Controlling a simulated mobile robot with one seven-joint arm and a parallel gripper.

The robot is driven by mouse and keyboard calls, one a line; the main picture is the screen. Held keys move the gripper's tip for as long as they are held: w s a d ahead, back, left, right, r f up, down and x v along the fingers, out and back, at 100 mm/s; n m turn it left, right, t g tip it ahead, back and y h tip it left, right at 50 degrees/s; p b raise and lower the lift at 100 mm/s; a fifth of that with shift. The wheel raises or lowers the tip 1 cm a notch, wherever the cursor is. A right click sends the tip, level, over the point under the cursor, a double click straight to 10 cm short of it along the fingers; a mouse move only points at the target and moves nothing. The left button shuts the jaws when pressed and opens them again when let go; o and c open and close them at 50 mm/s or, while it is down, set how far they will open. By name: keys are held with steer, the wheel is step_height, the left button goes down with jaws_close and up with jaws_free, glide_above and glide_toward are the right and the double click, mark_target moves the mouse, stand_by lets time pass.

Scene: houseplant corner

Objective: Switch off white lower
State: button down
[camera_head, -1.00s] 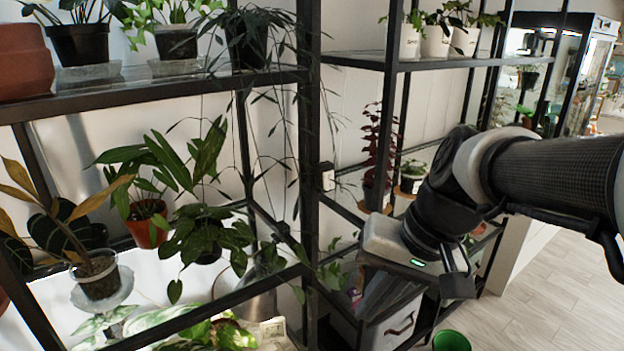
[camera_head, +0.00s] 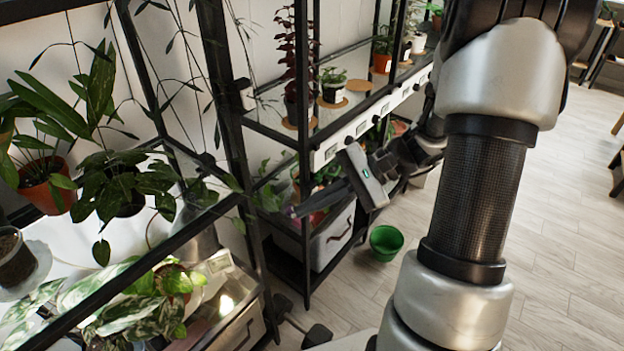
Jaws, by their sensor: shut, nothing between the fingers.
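A white strip (camera_head: 328,152) with small dark knobs and labels runs along the front edge of the middle shelf on the right rack. A small dark box (camera_head: 246,95) with a pale side sits on the rack post to its left. I cannot tell which of these is the white lower switch. My gripper (camera_head: 297,211) hangs in front of the right rack, below the strip. Its fingers are together, point left and hold nothing. The gripper appears apart from the strip, though its depth is hard to judge.
The left rack's dark frame (camera_head: 228,120) stands close to the fingers. Potted plants, including one in an orange pot (camera_head: 46,186), fill its shelves. A drawer box (camera_head: 330,240) sits below the gripper. A green pot (camera_head: 386,242) stands on the floor.

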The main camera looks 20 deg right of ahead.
steer(key=w+d+f+m+t+h, duration=0.1)
steer(key=w+d+f+m+t, duration=0.2)
steer(key=d+f+m+t, duration=1.1)
steer(key=d+f+m, duration=0.2)
steer(key=d, duration=0.1)
steer(key=shift+f+m, duration=0.15)
steer(key=shift+m, duration=0.15)
steer(key=b+x, duration=0.2)
steer(key=x, duration=1.2)
steer(key=shift+r, duration=0.2)
steer(key=shift+w+d+r, duration=0.1)
